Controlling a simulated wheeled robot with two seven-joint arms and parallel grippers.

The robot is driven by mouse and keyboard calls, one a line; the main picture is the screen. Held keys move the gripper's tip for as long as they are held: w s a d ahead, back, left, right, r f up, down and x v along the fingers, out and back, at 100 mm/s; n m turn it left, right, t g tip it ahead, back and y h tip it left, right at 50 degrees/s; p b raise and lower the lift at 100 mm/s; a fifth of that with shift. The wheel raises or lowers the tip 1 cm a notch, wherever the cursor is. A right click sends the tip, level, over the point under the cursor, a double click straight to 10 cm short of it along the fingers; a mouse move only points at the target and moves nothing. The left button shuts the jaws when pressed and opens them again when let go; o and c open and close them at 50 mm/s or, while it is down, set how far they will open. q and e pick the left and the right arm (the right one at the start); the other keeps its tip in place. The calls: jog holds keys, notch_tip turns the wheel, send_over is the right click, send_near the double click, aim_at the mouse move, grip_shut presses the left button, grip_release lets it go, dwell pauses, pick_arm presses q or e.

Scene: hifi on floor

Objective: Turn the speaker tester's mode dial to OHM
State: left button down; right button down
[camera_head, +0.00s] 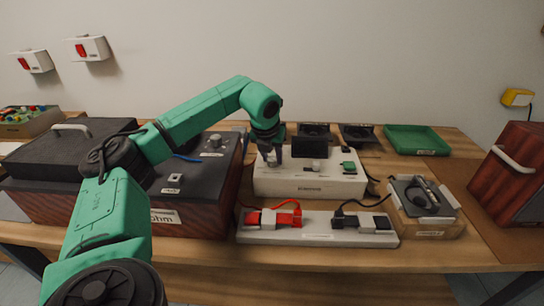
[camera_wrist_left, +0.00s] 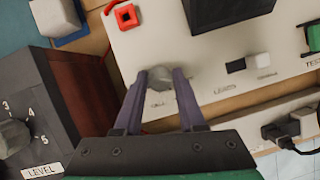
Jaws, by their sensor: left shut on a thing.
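The speaker tester (camera_head: 310,185) is a white box on the bench with a dark screen (camera_head: 309,147) on top. My left gripper (camera_head: 271,160) reaches down to the left part of its top face. In the left wrist view, my left gripper (camera_wrist_left: 160,82) is shut on a round grey dial (camera_wrist_left: 160,77), with one dark finger on each side. A small printed label sits just below the dial, too small to read. Which way the dial points cannot be told. My right gripper is not in view.
A dark amplifier (camera_head: 200,165) with a LEVEL knob (camera_wrist_left: 10,138) stands left of the tester. A white strip (camera_head: 318,237) with red and black plugs lies in front. A wooden box (camera_head: 428,226) stands at the right, a green tray (camera_head: 416,139) behind.

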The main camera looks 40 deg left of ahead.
pick_arm(q)
jog(key=shift+m, duration=0.3)
jog(key=m+h+p, duration=0.1)
jog(key=m, duration=0.2)
jog(key=shift+a+r, duration=0.1)
jog(key=shift+a, duration=0.05)
jog(key=shift+a+m+h+p, duration=0.1)
jog(key=shift+m+h+p, duration=1)
jog(key=shift+m, duration=1.5)
jog(key=c, duration=0.5)
grip_release()
jog(key=v, duration=1.4)
jog(key=shift+a+r+p, duration=0.15)
jog(key=shift+r+p, duration=0.05)
jog(key=shift+p, duration=0.2)
